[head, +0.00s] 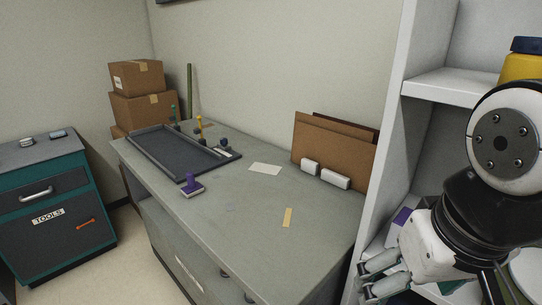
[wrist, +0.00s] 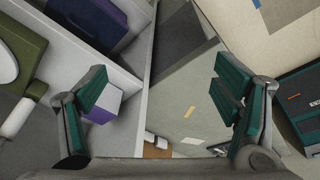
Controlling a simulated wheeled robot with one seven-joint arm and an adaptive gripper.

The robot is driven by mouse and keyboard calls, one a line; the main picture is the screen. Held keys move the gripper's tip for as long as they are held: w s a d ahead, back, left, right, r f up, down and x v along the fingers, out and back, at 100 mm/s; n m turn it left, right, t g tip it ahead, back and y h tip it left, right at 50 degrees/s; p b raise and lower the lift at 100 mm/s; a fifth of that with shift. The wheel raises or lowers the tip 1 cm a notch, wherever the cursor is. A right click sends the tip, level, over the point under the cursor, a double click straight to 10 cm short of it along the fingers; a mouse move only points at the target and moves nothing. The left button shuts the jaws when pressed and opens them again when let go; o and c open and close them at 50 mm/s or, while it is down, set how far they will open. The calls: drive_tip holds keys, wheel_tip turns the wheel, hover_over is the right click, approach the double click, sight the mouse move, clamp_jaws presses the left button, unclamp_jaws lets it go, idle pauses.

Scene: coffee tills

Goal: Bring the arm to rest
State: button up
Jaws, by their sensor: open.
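My gripper (head: 378,278) is at the lower right of the head view, in front of the white shelf unit, with my arm folded above it. In the wrist view its two green-padded fingers (wrist: 160,108) stand wide apart with nothing between them. Past the fingers, the wrist view shows the edge of the shelf unit and the grey counter below. My gripper looks close to the shelf opening, but the exact gap cannot be told.
The white shelf (head: 446,88) holds a yellow container (head: 520,67) and a purple-and-white box (head: 401,220). The counter (head: 245,210) bears a dark tray (head: 165,155), a purple stamp (head: 191,183) and a tan strip (head: 287,217). A tool cabinet (head: 60,235) stands left. The counter's front is mostly clear.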

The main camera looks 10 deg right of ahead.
drive_tip(key=shift+s+a+f+n+y, duration=0.15)
drive_tip(key=shift+s+a+n+y, duration=0.15)
drive_tip(key=shift+s+a+n, duration=0.45)
drive_tip(key=shift+d, duration=0.1)
wheel_tip(320, 180, up, 6)
drive_tip(key=t+p, duration=0.1)
drive_tip(key=p, duration=0.4)
